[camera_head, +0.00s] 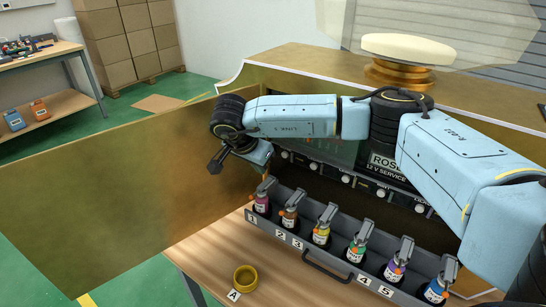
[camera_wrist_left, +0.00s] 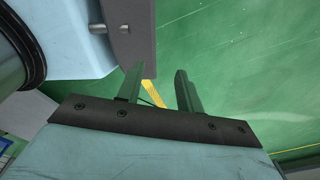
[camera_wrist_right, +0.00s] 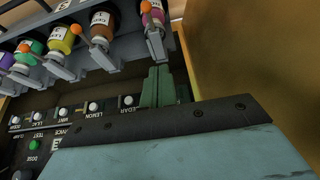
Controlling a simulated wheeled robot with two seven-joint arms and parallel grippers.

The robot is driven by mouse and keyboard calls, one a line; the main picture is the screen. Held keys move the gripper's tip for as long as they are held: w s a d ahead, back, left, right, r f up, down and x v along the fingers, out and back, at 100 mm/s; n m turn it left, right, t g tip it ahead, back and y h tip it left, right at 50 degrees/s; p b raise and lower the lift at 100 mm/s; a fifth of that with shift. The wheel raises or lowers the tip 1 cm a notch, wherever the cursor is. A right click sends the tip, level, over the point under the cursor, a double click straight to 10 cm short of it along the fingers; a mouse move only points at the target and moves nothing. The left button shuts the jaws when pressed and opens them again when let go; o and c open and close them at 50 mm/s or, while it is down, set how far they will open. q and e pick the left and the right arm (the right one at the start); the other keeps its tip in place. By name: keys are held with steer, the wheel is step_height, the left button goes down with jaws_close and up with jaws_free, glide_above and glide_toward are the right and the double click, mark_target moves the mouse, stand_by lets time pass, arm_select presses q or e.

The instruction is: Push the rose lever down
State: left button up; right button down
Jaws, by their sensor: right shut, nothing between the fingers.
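The rose lever (camera_head: 266,186) is the grey handle on the pink bottle (camera_head: 261,204) in slot 1, leftmost in the grey rack in the head view. In the right wrist view that lever (camera_wrist_right: 156,46) sits in front of the pink bottle (camera_wrist_right: 153,14) and looks raised. My right gripper (camera_wrist_right: 157,70) is shut and empty, its fingertips just short of the lever in that picture. I cannot tell whether they touch. In the head view its hand hangs above and behind slot 1, fingers mostly hidden. My left gripper (camera_wrist_left: 159,72) is open and empty over green floor.
The grey rack (camera_head: 308,248) holds several more levered bottles to the right. Behind it is a panel with labelled buttons (camera_wrist_right: 96,106). A tall brown side panel (camera_head: 120,185) closes off the left.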

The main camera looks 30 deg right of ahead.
stand_by(0.3)
